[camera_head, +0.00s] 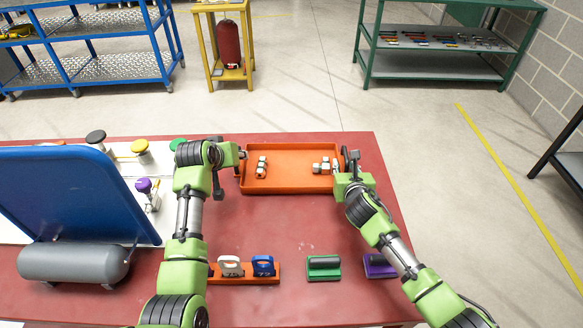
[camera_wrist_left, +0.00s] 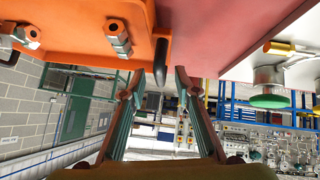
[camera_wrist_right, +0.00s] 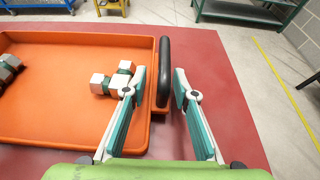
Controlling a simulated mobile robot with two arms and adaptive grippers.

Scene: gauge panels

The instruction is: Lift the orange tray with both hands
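The orange tray (camera_head: 290,184) lies flat near the far edge of the red table. Several metal fittings with dark green bands lie in it, one group (camera_head: 261,167) at the left and one (camera_head: 323,166) at the right. My left gripper (camera_head: 241,158) is at the tray's left end. In the left wrist view its fingers are open on either side of a black handle (camera_wrist_left: 160,62). My right gripper (camera_head: 347,162) is at the right end. In the right wrist view its open fingers straddle the other black handle (camera_wrist_right: 164,70). Contact with either handle cannot be told.
On the red table (camera_head: 300,222), a blue panel (camera_head: 70,195) and grey cylinder (camera_head: 72,262) stand left. An orange rack (camera_head: 246,279) with tags, a green block (camera_head: 323,267) and a purple block (camera_head: 377,266) lie nearer. The middle is clear.

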